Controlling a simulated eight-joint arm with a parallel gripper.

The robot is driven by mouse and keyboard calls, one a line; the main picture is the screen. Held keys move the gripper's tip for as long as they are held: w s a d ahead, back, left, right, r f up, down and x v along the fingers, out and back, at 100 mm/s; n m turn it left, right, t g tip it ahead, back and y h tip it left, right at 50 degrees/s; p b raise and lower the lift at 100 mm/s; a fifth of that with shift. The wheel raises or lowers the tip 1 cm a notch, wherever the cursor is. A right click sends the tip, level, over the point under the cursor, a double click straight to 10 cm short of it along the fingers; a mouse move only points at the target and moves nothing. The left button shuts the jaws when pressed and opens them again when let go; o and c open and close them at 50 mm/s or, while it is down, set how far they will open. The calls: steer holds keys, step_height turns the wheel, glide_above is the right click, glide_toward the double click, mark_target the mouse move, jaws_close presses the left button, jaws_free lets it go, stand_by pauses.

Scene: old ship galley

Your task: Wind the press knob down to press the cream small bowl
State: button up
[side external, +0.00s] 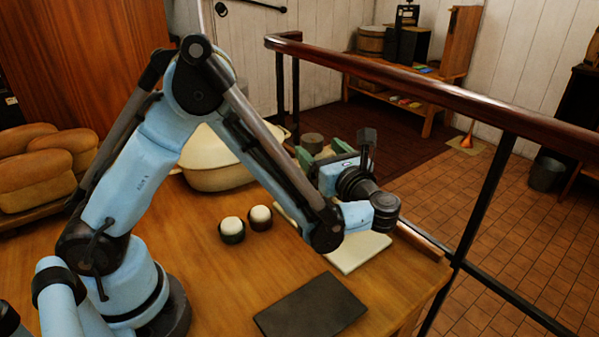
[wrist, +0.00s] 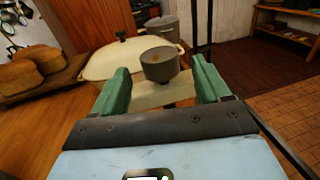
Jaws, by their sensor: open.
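A grey-brown round knob (wrist: 160,65) with a small brown spot on top stands between my fingertips in the wrist view. It appears to be the press knob, above a pale bar (wrist: 150,95). In the side view the grey knob (side external: 313,142) shows just beyond my gripper (side external: 322,152). My gripper's green fingers (wrist: 162,82) are open, one on each side of the knob, with a visible gap on both sides; I cannot tell their exact height against it. I cannot make out the cream small bowl; my arm hides much of the area below the knob.
A large cream lidded pot (side external: 215,165) stands behind my arm. Two small dark cups with cream tops (side external: 232,229) (side external: 260,217), a pale board (side external: 360,250) and a dark slab (side external: 310,308) lie on the table. Loaves (side external: 35,180) are at left. A railing (side external: 430,95) runs along the right.

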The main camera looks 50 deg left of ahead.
mark_target(309, 140)
steer(key=x, duration=0.6)
steer(key=c, duration=1)
